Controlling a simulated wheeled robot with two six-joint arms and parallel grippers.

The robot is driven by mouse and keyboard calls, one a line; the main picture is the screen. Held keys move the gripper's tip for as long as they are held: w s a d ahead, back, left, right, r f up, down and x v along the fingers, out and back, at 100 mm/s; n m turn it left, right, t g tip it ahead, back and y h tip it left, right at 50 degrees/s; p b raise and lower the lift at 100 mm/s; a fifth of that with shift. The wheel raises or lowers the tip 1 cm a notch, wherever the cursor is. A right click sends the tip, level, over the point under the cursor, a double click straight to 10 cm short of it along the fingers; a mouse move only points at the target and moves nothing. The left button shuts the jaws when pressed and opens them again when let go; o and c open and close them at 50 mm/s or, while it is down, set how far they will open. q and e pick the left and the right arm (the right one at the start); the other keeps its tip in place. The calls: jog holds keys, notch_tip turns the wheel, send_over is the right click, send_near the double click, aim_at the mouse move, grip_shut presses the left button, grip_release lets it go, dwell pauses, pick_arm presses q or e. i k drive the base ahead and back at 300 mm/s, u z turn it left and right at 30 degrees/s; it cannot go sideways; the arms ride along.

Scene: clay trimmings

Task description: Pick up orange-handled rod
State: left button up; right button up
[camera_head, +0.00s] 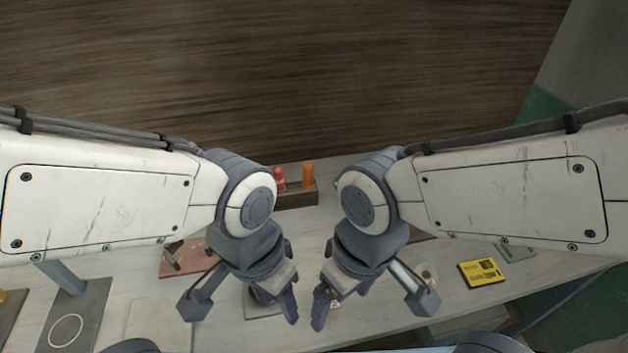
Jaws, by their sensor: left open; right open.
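An orange handle (308,174), the visible part of the orange-handled rod, stands upright at a dark block (297,197) at the back of the table. Its lower part is hidden in or behind the block. A red handle (279,179) stands just left of it, close to my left arm's wrist. My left gripper (277,301) is open, points down and is in front of the block, nearer to me. My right gripper (335,303) is open, also points down, to the right of the left one. Both are apart from the orange handle and hold nothing that I can see.
A reddish board (190,262) with dark items lies left of my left gripper. A yellow and black box (482,273) lies on the right. A dark plate with a pale ring (67,330) is at far left. A wooden wall (290,80) rises behind the table.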

aim_at(307, 167)
jog(key=u, duration=0.3)
jog(key=k, duration=0.45)
jog(key=u, duration=0.5)
jog(key=i, duration=0.95)
